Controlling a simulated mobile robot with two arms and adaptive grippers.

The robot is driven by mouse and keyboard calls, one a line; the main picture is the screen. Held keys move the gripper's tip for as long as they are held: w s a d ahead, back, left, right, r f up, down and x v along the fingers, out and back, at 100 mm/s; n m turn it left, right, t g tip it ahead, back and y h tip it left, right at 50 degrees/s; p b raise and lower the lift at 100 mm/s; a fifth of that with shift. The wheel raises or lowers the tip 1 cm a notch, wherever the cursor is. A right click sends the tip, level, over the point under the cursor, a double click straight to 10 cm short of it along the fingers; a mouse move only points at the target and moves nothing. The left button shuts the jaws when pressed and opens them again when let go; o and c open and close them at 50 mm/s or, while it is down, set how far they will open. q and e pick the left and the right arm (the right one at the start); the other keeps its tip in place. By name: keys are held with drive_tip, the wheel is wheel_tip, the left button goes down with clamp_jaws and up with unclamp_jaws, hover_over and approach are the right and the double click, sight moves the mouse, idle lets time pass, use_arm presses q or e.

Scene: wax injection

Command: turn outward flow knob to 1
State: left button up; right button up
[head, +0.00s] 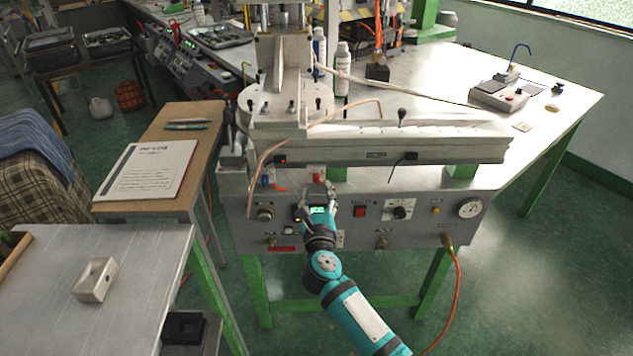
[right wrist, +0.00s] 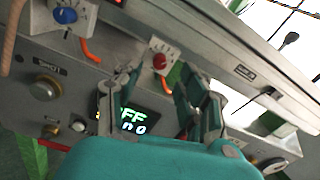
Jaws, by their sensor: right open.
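A panel (head: 350,237) on the front of the wax injection machine carries several knobs and switches. A red knob (head: 316,177) sits on a white dial plate at its upper edge; it also shows in the right wrist view (right wrist: 160,61). A blue knob (head: 266,181) on a similar plate is to its left, also in the right wrist view (right wrist: 65,15). I cannot read which is the outward flow knob. My right gripper (head: 317,192) is open, its fingers pointing at the red knob, one to each side in the right wrist view (right wrist: 160,80). Contact is not visible. My left gripper is not in view.
A green-lit display (right wrist: 140,122) shows between my right fingers. A red switch (head: 360,211), a black dial (head: 400,210) and a gauge (head: 470,208) are to the right. A wooden table with a booklet (head: 148,168) stands left.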

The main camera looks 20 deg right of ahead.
sight(316, 181)
drive_tip(key=shift+x, duration=2.35)
clamp_jaws()
